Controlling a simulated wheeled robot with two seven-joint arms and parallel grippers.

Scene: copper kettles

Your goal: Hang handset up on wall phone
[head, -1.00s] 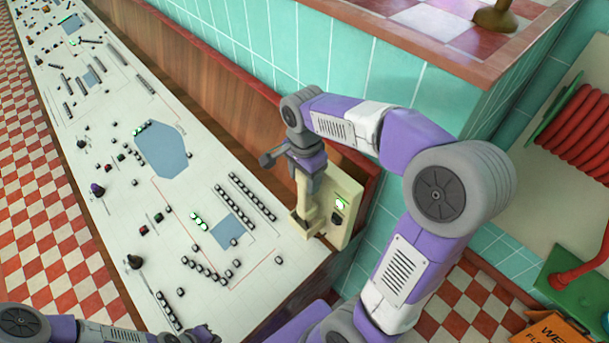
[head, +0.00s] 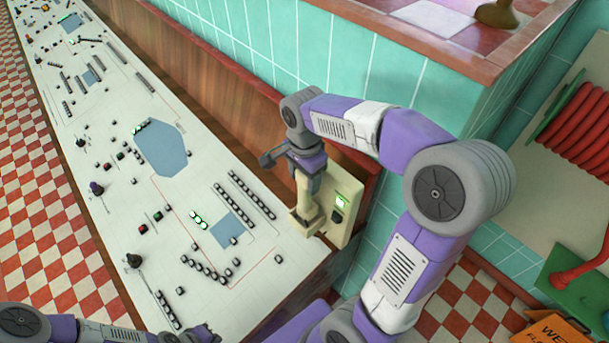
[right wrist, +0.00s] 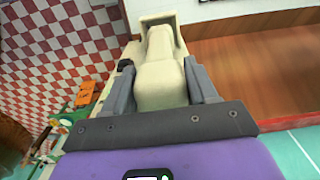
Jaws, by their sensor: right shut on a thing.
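The cream wall phone (head: 345,203) is mounted at the end of the wooden panel beside the console, with a lit green light and a dark knob on its face. The cream handset (head: 304,205) is upright at the left side of the phone. My right gripper (head: 308,180) comes down from above and is shut on the handset. In the right wrist view the handset (right wrist: 161,75) lies between both grey fingers (right wrist: 162,92). I cannot tell whether the handset rests on its cradle. My left gripper (head: 203,335) is at the bottom edge, mostly cut off, away from the phone.
The long white console (head: 110,200) with buttons and knobs runs along the left. A teal tiled wall (head: 340,60) stands behind the arm. A red coiled hose (head: 580,130) and an orange sign (head: 550,330) are at the right.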

